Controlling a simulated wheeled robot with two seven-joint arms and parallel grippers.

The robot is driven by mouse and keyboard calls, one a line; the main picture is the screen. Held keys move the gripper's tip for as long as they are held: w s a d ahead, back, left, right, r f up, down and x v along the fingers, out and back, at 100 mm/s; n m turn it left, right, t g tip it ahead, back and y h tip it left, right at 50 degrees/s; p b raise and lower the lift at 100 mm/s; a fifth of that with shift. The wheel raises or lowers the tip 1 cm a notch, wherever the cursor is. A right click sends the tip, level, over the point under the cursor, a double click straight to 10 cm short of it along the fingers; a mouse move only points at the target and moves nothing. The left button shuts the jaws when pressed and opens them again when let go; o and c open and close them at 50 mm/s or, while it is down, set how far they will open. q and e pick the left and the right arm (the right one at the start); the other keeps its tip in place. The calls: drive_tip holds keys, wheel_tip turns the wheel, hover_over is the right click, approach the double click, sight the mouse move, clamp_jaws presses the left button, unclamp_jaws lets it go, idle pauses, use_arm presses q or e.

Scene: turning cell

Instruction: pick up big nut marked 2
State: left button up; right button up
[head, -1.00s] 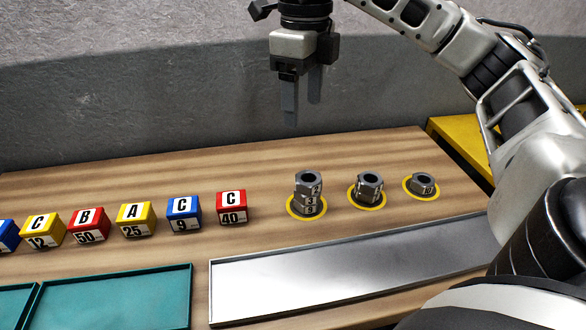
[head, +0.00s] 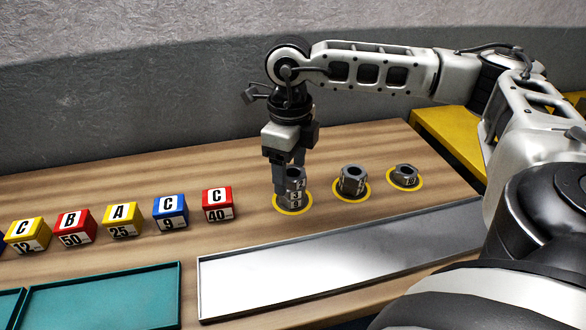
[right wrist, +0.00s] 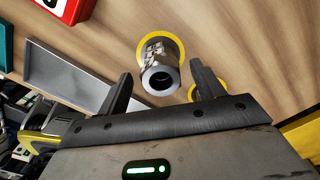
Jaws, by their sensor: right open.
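The big nut marked 2 (head: 295,177) is a grey metal hex nut on top of a stack of several nuts at the left yellow ring (head: 281,207). The nuts below it read 3 and what looks like 8 or 9. In the right wrist view the top nut (right wrist: 176,87) shows between the two open fingers, which hold nothing. I cannot tell if a finger touches it. My left gripper is not in view.
More nuts stand at a middle ring (head: 353,181) and a right ring (head: 405,174). A row of lettered blocks, ending in a red one (head: 217,205), stands left. A shiny metal tray (head: 330,272) and a teal tray (head: 100,297) lie in front. The wall (head: 130,100) rises behind.

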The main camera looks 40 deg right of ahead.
drive_tip(key=c, duration=1.2)
drive_tip(key=shift+r, duration=0.1)
